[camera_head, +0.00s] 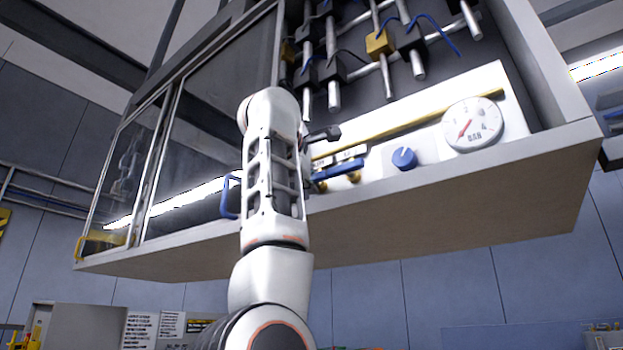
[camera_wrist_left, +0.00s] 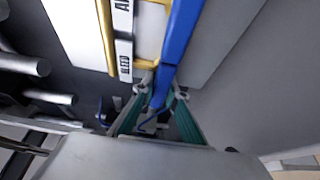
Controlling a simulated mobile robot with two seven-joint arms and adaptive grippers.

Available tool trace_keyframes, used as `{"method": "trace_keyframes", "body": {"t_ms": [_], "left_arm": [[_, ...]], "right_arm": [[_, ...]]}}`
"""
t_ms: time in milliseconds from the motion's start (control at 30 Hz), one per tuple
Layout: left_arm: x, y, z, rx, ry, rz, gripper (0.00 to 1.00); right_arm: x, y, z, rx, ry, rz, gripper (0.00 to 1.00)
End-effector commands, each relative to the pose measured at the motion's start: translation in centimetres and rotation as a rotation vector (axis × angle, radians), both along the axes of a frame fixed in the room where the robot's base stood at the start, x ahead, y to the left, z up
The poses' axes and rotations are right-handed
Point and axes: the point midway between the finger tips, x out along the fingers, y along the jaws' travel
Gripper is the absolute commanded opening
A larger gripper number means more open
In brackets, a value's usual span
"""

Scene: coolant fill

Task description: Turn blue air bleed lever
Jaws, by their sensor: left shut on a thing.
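The blue air bleed lever (camera_head: 340,170) sits on brass fittings low on the panel in the head view. Its left part is hidden behind my left wrist. In the left wrist view the blue lever (camera_wrist_left: 182,45) runs from the top edge down between the green-padded fingers of my left gripper (camera_wrist_left: 161,93). The gripper is shut on the lever's end. In the head view my left arm covers the fingers. A white label reading "BLEED" (camera_wrist_left: 124,60) is beside the lever. My right gripper is in neither view.
Right of the lever are a blue knob (camera_head: 404,158) and a round gauge (camera_head: 473,124) with a red needle. A yellow pipe (camera_head: 400,124) runs above them. Black and yellow valves (camera_head: 380,43) hang higher up. The cabinet's underside (camera_head: 450,200) juts out below; a blue handle (camera_head: 229,196) is left of my arm.

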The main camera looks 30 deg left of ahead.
Motion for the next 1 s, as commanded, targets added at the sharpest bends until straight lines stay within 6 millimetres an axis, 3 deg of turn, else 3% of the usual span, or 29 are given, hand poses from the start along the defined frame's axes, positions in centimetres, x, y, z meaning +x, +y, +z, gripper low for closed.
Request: {"method": "trace_keyframes", "body": {"t_ms": [500, 533, 600, 1000], "left_arm": [[-0.01, 0.15, -0.1, -0.022, 0.003, 0.002, 0.0], [-0.01, 0.15, -0.1, -0.022, 0.003, 0.002, 0.15], [-0.01, 0.15, -0.09, -0.022, 0.002, 0.002, 0.31], [-0.01, 0.06, -0.03, -0.021, 0.002, 0.001, 0.31]], "right_arm": [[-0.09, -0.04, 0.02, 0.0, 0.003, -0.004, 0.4], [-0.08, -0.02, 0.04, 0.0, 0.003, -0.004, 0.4], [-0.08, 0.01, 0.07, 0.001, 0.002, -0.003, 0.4], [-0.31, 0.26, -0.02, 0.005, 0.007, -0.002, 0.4]]}}
